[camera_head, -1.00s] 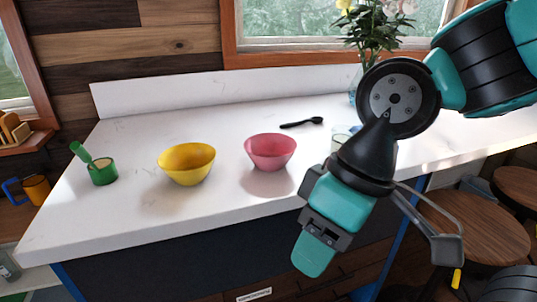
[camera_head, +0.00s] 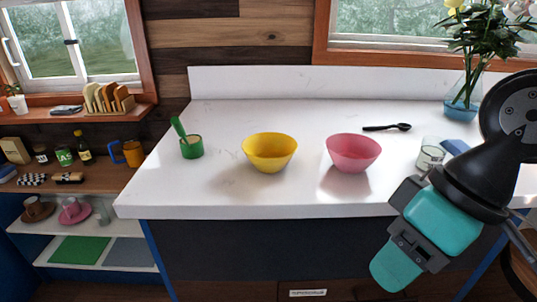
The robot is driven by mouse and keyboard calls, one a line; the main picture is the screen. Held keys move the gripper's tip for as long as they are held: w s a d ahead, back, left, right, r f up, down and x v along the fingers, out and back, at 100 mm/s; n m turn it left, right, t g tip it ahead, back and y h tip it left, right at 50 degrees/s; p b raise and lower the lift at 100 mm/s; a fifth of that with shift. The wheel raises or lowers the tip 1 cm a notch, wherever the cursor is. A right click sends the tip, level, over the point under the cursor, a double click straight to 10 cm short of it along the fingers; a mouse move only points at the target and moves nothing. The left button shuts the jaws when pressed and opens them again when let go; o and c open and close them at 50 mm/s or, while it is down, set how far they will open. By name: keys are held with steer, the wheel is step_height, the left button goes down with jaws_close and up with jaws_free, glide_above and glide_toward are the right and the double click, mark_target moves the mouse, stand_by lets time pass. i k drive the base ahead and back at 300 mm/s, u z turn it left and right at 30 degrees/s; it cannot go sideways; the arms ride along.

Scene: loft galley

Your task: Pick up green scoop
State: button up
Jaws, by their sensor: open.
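The green scoop (camera_head: 179,127) stands tilted in a small green cup (camera_head: 192,149) at the left end of the white counter (camera_head: 205,190). Its upper part leans up and to the left, and its lower end is hidden inside the cup. My gripper (camera_head: 395,270) is at the lower right, in front of the counter's front edge and far from the scoop. It points downward and is empty. The gap between its fingers is hard to see from this side, but it is open.
A yellow bowl (camera_head: 269,152) and a pink bowl (camera_head: 353,152) stand right of the cup. A black spoon (camera_head: 387,127), a glass (camera_head: 430,155) and a flower vase (camera_head: 463,90) are farther right. Shelves with dishes (camera_head: 75,211) stand left of the counter.

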mark_target(191, 145)
steer(key=u, duration=2.65)
steer(key=k, duration=0.85)
steer(key=z, duration=0.95)
steer(key=i, duration=0.45)
steer(key=u, duration=0.05)
